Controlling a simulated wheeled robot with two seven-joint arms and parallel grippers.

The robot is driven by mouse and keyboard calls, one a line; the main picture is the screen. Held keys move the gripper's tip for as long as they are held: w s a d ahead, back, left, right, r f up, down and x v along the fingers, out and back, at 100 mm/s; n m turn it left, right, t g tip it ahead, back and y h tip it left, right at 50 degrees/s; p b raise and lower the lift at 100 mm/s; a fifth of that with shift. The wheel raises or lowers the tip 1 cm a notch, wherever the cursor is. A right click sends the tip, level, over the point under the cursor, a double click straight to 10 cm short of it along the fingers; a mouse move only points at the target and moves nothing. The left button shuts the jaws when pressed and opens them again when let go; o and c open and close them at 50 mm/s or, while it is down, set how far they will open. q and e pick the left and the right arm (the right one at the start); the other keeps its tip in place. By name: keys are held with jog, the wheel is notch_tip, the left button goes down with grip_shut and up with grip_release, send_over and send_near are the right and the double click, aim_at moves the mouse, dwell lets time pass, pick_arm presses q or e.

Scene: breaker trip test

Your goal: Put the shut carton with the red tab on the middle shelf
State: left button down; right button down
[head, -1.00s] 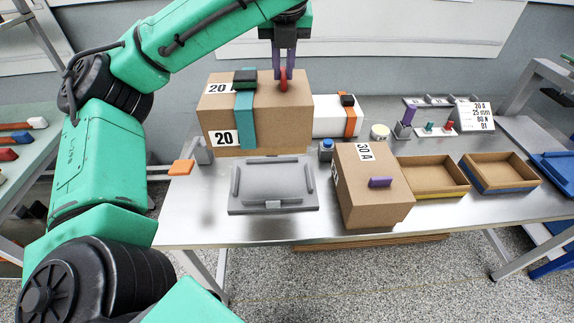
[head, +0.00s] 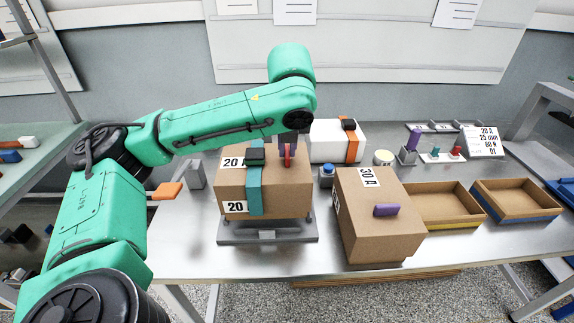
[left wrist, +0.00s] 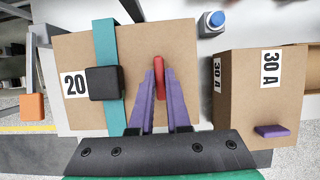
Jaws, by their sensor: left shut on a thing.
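The shut carton (head: 278,190) is brown, labelled 20, with a teal strap and black buckle around it. It is over the grey plate (head: 268,230) on the table; I cannot tell whether it rests on it. Its red tab (head: 287,158) stands up from the top. My left gripper (head: 287,150) is shut on the red tab. In the left wrist view the purple fingers (left wrist: 159,95) close on the red tab (left wrist: 160,80) above the carton (left wrist: 185,50). My right gripper is not in view.
A carton labelled 30 A (head: 378,225) with a purple tab stands close to the right. A white box (head: 330,142) with an orange strap and a blue button (head: 327,172) are behind. Two open trays (head: 440,203) lie further right.

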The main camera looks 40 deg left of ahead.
aim_at(287, 162)
pick_arm(q)
notch_tip(287, 162, down, 4)
jog(key=shift+r, duration=0.1)
jog(key=c, duration=0.9)
grip_release()
